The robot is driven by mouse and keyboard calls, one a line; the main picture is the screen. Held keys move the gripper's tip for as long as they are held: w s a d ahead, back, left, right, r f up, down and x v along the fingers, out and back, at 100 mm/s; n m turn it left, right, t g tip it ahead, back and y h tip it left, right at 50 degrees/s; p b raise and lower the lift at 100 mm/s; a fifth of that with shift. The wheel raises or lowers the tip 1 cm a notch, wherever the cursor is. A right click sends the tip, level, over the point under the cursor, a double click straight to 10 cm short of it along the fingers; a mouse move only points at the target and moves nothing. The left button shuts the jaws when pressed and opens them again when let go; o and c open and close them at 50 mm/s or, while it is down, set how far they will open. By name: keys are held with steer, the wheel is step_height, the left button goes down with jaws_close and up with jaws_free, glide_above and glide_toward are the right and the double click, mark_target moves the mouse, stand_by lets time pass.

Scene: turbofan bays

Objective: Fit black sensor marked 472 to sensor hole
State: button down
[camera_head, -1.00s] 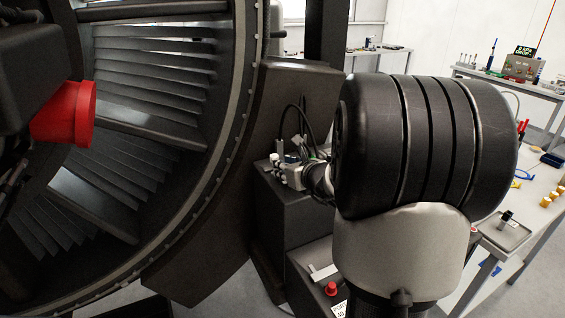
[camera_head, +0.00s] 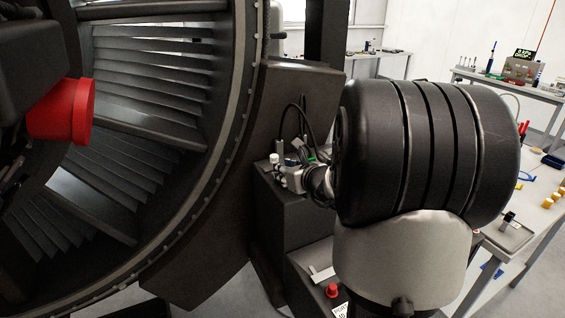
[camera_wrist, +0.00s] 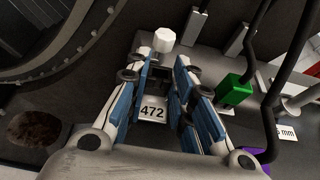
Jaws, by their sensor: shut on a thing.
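In the wrist view a white label reading 472 (camera_wrist: 152,112) shows between the blue-padded fingers of my gripper (camera_wrist: 172,68). The fingers are shut on the black sensor (camera_wrist: 174,86), of which only a dark part shows between the pads. I cannot tell where the sensor's lower end is or whether it touches the block below. In the head view my gripper (camera_head: 291,174) is over the dark block (camera_head: 285,215) beside the engine, partly hidden by my arm. I cannot make out the sensor hole.
A white knob (camera_wrist: 164,40) stands just beyond the fingertips. A green connector (camera_wrist: 235,91) with a black cable stands close on the right, near a silver cylinder (camera_wrist: 298,106). The engine casing (camera_head: 235,130) curves along the left. A red button (camera_head: 332,290) is lower down.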

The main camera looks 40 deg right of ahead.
steer(key=c, duration=1.3)
jaws_free()
steer(key=o, duration=0.4)
step_height(320, 180, up, 7)
steer(key=p, duration=0.5)
